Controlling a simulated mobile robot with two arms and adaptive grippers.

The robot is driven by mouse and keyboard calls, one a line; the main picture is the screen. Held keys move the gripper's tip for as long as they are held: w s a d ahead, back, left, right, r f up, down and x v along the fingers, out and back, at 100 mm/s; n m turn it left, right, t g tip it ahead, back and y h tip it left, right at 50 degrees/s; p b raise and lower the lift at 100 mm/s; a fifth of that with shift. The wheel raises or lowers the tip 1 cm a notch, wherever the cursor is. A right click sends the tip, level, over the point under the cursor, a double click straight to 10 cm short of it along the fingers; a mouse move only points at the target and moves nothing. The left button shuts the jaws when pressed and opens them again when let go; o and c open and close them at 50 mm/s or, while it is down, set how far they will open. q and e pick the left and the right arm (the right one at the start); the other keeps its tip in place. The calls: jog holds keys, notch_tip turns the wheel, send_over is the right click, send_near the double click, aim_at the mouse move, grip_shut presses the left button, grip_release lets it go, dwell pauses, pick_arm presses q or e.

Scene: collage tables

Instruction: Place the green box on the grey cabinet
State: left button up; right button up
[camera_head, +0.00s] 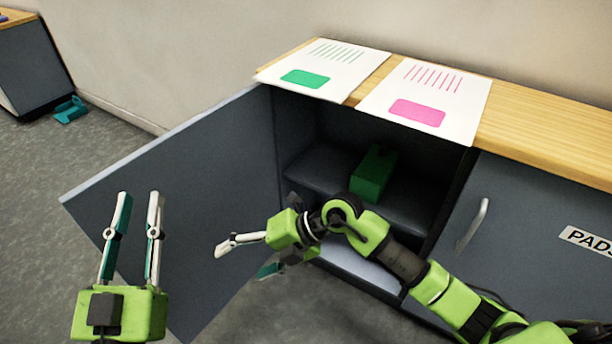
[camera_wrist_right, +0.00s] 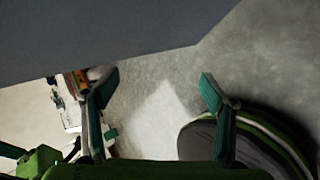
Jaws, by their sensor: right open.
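The green box (camera_head: 373,173) sits on the upper inside shelf of the grey cabinet (camera_head: 308,122), whose left door (camera_head: 190,170) stands wide open. My right gripper (camera_head: 243,260) is in front of the cabinet opening, pointing left toward the open door, apart from the box. Its fingers are spread and empty; they also show in the right wrist view (camera_wrist_right: 158,80), with bare floor between them. My left gripper (camera_head: 139,195) is at the lower left, in front of the open door, fingers up, parallel and apart, with nothing between them. The right arm covers part of the lower shelf.
The wooden top (camera_head: 540,125) carries a sheet with a green patch (camera_head: 340,62) and a sheet with a pink patch (camera_head: 440,85). A closed door with a handle (camera_head: 473,225) is at right. Another cabinet (camera_head: 30,62) and a teal object (camera_head: 70,110) are far left.

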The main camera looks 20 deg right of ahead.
jog(key=s+a+r+y, duration=0.6)
jog(key=a+r, duration=0.1)
jog(key=r, duration=0.4)
notch_tip(320, 180, up, 11)
jog(key=s+m+t+y, duration=0.1)
jog(key=m+t+y, duration=0.2)
jog(key=y, duration=0.2)
jog(key=w+d+r+m+t+h, duration=0.2)
jog(key=d+r+m+t+h, duration=0.2)
jog(key=d+r+m+t, duration=0.55)
jog(key=d+f+m+t+h, duration=0.3)
jog(key=d+m+h, duration=0.1)
jog(key=m, duration=0.4)
jog(key=w+d+f+m+t+h, duration=0.1)
jog(key=d+f+m+t+h, duration=0.2)
jog(key=d+m+h, duration=0.2)
jog(key=shift+w+d+f+m+h, duration=0.3)
jog(key=shift+m+h, duration=0.9)
jog(key=shift+m, duration=0.95)
jog(key=shift+s+a, duration=0.1)
jog(key=shift+s, duration=0.05)
